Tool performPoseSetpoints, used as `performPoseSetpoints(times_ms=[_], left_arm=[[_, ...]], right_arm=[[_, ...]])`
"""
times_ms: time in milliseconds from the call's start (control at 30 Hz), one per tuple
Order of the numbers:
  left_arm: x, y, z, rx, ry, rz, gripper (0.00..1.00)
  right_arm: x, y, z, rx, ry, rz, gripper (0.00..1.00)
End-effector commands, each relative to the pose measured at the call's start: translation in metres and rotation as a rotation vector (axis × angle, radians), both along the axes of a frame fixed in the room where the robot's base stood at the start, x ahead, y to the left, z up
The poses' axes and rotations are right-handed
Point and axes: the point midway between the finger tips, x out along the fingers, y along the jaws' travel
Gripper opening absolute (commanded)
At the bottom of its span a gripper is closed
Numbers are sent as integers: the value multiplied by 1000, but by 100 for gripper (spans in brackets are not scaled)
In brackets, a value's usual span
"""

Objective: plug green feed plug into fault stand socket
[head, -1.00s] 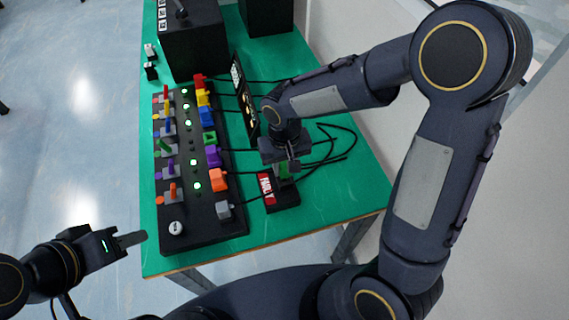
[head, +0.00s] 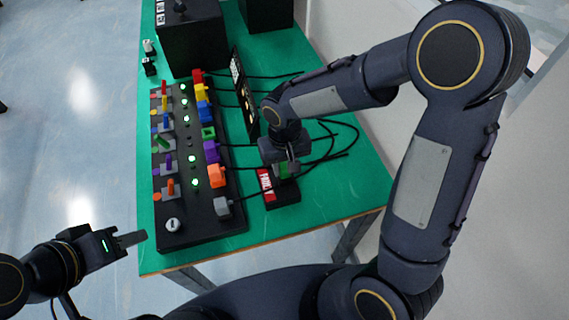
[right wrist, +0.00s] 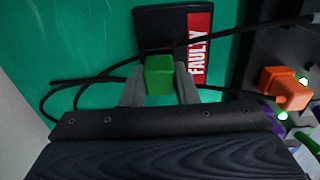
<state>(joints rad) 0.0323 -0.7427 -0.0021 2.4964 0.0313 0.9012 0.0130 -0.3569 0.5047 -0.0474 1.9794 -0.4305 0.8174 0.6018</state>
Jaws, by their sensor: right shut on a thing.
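The green feed plug (right wrist: 159,75) is held between the fingers of my right gripper (right wrist: 160,92) in the right wrist view. In the head view the green plug (head: 284,169) shows just below my right gripper (head: 288,160). It is over the black fault stand (head: 286,192) with the red FAULTY label (head: 265,184). In the right wrist view the plug overlaps the near edge of the stand (right wrist: 160,25). The socket is hidden, so I cannot tell whether the plug is seated. My left gripper (head: 130,239) is off the table at lower left, and its finger opening is unclear.
A black panel (head: 190,228) with levers, green lights and a row of coloured plugs stands left of the fault stand. Black cables (head: 340,135) curl over the green table (head: 340,195) behind and right. A dark upright display (head: 244,95) and a black box (head: 193,45) stand farther back.

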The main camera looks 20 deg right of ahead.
Motion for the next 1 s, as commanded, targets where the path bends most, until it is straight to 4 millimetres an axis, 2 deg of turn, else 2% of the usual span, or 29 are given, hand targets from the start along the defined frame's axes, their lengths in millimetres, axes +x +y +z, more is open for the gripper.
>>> performPoseSetpoints(times_ms=[167,200,400,633,733,1000], left_arm=[[0,0,-5,0,0,0,36],[0,0,-4,0,0,0,36],[0,0,-4,0,0,0,36],[0,0,-4,0,0,0,36],[0,0,-4,0,0,0,36],[0,0,-4,0,0,0,36]], right_arm=[[0,0,-6,0,0,0,4],[0,0,-5,0,0,0,29],[0,0,-4,0,0,0,52],[0,0,-4,0,0,0,52],[0,0,2,0,-1,0,52],[1,0,46,2,-5,-1,52]])
